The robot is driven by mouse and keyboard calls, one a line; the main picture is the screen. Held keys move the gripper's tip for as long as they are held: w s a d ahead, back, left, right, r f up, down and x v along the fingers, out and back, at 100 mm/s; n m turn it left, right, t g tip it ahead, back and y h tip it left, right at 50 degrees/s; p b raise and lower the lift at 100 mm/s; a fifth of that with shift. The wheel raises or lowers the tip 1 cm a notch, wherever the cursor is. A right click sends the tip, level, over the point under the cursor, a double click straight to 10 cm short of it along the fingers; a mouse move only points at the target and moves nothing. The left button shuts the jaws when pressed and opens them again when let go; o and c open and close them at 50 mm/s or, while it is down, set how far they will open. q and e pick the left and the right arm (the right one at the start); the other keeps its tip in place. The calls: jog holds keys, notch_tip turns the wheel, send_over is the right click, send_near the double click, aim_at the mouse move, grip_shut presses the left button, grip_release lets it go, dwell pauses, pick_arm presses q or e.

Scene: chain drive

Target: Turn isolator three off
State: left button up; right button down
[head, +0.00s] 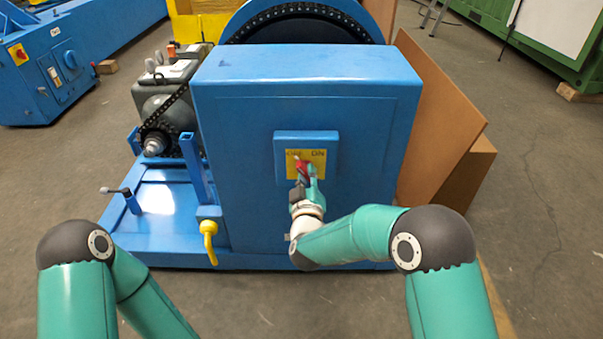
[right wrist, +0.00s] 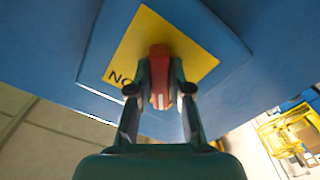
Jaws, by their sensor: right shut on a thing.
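The isolator is a blue box (head: 333,143) on the front of the blue cabinet, with a yellow plate (head: 319,170) marked OFF at left and ON at right. Its red handle (head: 301,168) leans slightly left of upright, its top by the OFF lettering. My right gripper (head: 306,174) is at the handle. In the right wrist view, its two fingers (right wrist: 160,92) are shut on the sides of the red handle (right wrist: 159,57), with the yellow plate (right wrist: 128,48) behind. No number shows on the isolator. My left arm's elbow shows at lower left; its gripper is out of view.
The blue cabinet (head: 230,150) stands on a blue base with a motor and chain at left. A yellow hook-shaped part (head: 209,238) and a small lever (head: 115,190) sit left of it. Brown boards (head: 437,110) lean at its right. Another blue machine (head: 45,75) stands far left.

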jog(key=shift+a+r+n, duration=0.25)
jog(key=shift+r+n, duration=0.25)
jog(key=shift+n, duration=0.3)
jog(key=c, duration=1.1)
grip_release()
jog(key=shift+f, duration=0.25)
jog(key=shift+s, duration=0.1)
jog(key=s, duration=1.1)
jog(key=shift+s+f, duration=0.1)
jog(key=shift+s, duration=0.3)
